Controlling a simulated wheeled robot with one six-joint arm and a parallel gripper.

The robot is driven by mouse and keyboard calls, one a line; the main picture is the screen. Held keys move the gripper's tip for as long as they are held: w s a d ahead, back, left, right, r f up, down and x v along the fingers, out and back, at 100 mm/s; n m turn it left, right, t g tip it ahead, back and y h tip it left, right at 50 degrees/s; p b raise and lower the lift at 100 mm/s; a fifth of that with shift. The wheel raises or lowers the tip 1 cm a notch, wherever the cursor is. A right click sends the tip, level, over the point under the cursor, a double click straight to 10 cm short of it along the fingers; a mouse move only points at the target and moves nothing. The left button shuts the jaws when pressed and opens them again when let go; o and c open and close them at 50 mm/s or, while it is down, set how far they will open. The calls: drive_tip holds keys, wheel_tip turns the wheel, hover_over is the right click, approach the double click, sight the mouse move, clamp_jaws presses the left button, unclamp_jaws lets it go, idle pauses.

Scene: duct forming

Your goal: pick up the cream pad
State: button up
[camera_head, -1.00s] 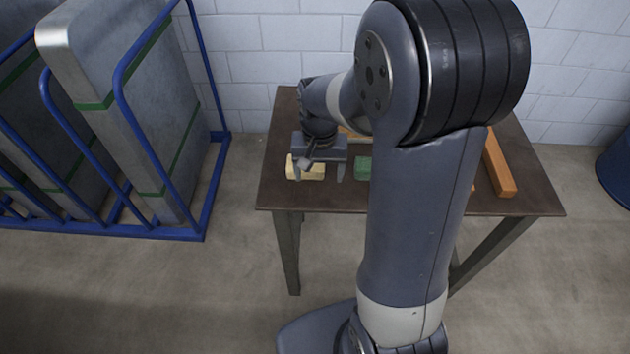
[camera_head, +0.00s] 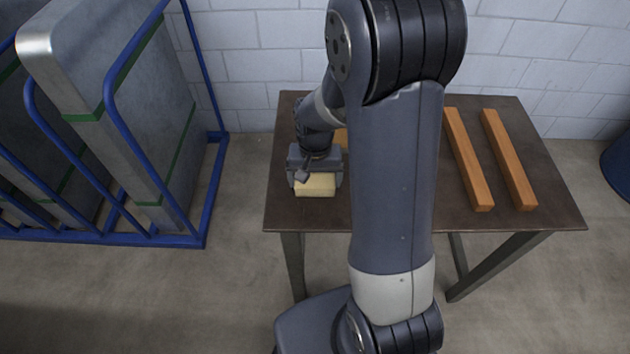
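The cream pad (camera_head: 316,188) is a small pale block lying near the front left of the brown table (camera_head: 520,213). My gripper (camera_head: 316,182) is just over the pad, with its fingers apart, one towards each side of it. The gripper body hides the pad's back part. Whether the fingertips touch the pad is too small to tell.
Two long orange bars (camera_head: 468,165) (camera_head: 511,165) lie on the table's right side. Part of a yellow-orange thing (camera_head: 341,137) shows behind my gripper. My arm hides the table's middle. A blue rack (camera_head: 207,190) with grey slabs stands left; a blue drum (camera_head: 618,168) is far right.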

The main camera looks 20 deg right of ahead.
sight(315, 178)
drive_tip(key=c, duration=0.5)
drive_tip(key=shift+r, duration=0.1)
drive_tip(key=shift+c, duration=0.2)
wheel_tip(315, 178, up, 10)
drive_tip(key=shift+f, duration=0.1)
